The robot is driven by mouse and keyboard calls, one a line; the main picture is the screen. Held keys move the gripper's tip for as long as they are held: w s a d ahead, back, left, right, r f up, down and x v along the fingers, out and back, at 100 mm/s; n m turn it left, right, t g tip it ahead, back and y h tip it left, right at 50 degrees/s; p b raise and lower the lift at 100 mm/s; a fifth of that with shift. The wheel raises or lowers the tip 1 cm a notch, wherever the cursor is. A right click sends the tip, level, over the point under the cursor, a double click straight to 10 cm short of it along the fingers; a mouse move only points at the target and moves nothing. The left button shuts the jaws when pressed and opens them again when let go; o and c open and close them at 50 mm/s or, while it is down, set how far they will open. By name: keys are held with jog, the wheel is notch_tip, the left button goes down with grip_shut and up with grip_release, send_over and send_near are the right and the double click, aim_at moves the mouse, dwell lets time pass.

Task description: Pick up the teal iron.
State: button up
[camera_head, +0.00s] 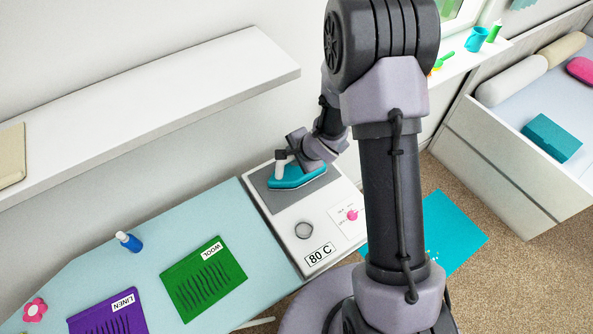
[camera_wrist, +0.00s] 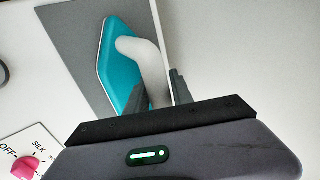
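The teal iron (camera_head: 300,178) lies on the grey pad (camera_head: 268,198) of the white ironing station. Its white handle (camera_head: 280,168) rises from the teal body. In the wrist view the iron's teal body (camera_wrist: 121,62) and its white handle (camera_wrist: 148,62) are close below my gripper. My gripper (camera_wrist: 158,95) has one finger on each side of the handle, near its lower end. The fingers look very close to the handle, but I cannot tell whether they press on it. In the head view my gripper (camera_head: 287,157) is at the handle, partly hidden by my wrist.
A white shelf (camera_head: 150,95) juts from the wall above the board. The station holds a ring (camera_head: 303,230), a pink dial (camera_head: 352,215) and an "80 C" label (camera_head: 320,253). A blue bottle (camera_head: 130,242) and green cloth (camera_head: 204,278) are on the light-blue board (camera_head: 185,225).

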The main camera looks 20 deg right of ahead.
grip_shut()
jog(key=shift+w, duration=0.1)
dwell(1.2)
